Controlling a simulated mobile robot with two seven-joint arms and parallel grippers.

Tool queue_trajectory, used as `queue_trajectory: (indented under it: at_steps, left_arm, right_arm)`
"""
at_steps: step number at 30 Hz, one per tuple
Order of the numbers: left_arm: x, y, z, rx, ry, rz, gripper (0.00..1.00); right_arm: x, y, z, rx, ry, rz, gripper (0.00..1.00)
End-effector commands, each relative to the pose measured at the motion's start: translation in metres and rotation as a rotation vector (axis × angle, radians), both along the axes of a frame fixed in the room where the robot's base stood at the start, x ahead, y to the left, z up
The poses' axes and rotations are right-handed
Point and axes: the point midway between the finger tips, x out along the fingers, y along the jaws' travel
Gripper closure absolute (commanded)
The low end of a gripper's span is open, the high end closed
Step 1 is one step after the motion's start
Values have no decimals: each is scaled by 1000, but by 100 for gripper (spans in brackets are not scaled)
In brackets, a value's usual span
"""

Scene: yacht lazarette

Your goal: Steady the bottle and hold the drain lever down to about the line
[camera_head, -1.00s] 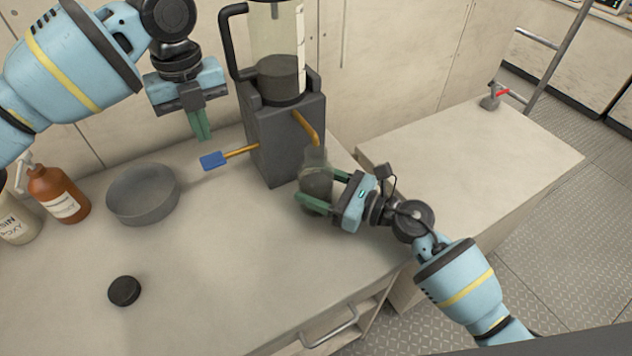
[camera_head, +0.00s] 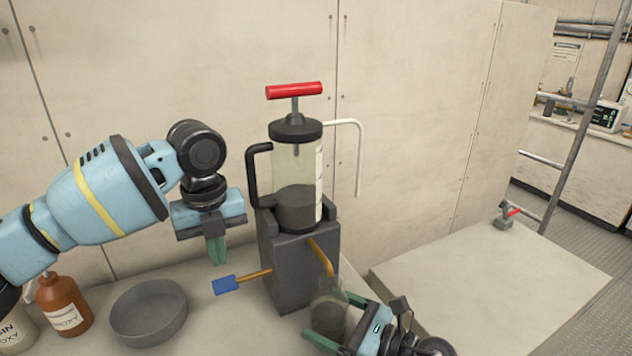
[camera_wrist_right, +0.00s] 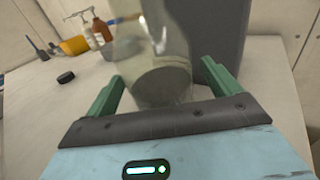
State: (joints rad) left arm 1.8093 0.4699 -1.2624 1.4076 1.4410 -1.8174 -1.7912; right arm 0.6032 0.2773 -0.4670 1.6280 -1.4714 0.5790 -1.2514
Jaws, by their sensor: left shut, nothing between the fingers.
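A clear cylinder (camera_head: 297,165) with dark liquid in its lower part stands in a grey block (camera_head: 292,265); a pale marked strip (camera_head: 319,180) runs down its right side. The drain lever, orange with a blue paddle (camera_head: 224,285), sticks out left from the block, about level. My left gripper (camera_head: 217,254) is shut and empty just above the paddle, apart from it. A clear bottle (camera_head: 329,312) with dark contents stands under the orange spout (camera_head: 322,256). My right gripper (camera_wrist_right: 163,90) has its green fingers either side of the bottle; whether they grip it is unclear.
A grey round pan (camera_head: 149,312) sits left of the lever, with a brown bottle (camera_head: 62,305) beyond it. A black cap (camera_wrist_right: 66,77) lies on the bench. The wall stands close behind. A lower surface (camera_head: 490,290) at right is mostly clear.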

Motion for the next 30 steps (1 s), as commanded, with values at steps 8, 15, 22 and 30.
queue_trajectory:
  at_steps: [8,15,22,30]
  left_arm:
    - [0,0,0,0,0,0,100]
    - [0,0,0,0,0,0,100]
    - [0,0,0,0,0,0,100]
    - [0,0,0,0,0,0,100]
  right_arm:
    - [-1,-2,0,-1,1,-1,11]
    - [-17,-30,-2,-3,2,-2,11]
    - [-42,-69,-1,-3,2,-1,11]
    - [-59,-98,0,0,1,0,11]
